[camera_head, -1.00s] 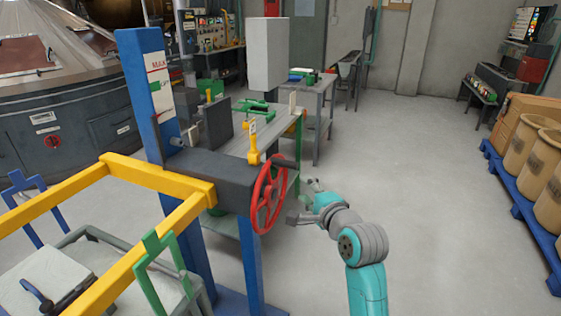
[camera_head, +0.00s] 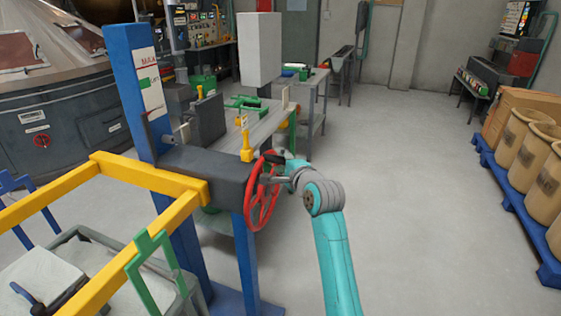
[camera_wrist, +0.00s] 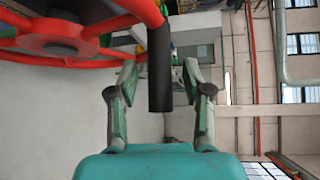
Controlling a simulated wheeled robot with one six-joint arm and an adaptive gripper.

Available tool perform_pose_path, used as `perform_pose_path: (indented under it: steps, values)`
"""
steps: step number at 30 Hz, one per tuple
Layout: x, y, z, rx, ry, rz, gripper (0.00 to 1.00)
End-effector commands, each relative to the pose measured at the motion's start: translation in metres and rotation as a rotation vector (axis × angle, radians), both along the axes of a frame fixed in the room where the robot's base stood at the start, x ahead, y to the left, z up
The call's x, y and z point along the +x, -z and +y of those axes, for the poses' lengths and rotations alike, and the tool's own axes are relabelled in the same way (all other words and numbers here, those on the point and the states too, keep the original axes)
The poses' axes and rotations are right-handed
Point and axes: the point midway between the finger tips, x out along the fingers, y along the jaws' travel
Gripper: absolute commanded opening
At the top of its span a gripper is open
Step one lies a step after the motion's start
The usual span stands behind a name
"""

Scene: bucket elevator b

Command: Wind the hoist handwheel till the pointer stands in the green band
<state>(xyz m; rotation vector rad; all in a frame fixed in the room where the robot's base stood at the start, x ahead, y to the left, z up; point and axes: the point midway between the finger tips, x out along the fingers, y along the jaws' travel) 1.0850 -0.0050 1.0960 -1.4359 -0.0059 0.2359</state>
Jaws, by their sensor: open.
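The red hoist handwheel (camera_head: 262,205) is mounted on the end of a dark housing (camera_head: 205,172) on the blue hoist frame. Its black crank handle (camera_head: 273,157) sits near the top of the rim. In the wrist view the handle (camera_wrist: 160,70) stands between the two fingers of my gripper (camera_wrist: 160,78), with a gap visible on each side. My gripper is open and also shows at the wheel in the head view (camera_head: 276,171). A white scale plate (camera_head: 151,78) with red lettering and a green patch is on the blue post. I cannot make out the pointer's exact position.
A yellow rail frame (camera_head: 150,180) stands left of the wheel. A workbench (camera_head: 265,128) stands behind. A blue pallet (camera_head: 515,200) with tan tubs is at right. The floor between is clear.

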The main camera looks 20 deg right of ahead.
Motion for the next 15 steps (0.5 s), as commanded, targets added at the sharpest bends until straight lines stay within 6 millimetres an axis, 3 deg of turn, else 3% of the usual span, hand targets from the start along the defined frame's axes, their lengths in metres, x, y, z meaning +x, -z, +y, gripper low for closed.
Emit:
perform_pose_path:
  steps: [10,11,15]
  values:
    - [0.0045,0.0012,0.0008,0.0,0.0,0.001,0.5]
    - [0.0045,0.0012,0.0008,0.0,0.0,0.001,0.47]
    - [0.0044,0.0012,0.0008,0.0,0.0,0.001,0.12]
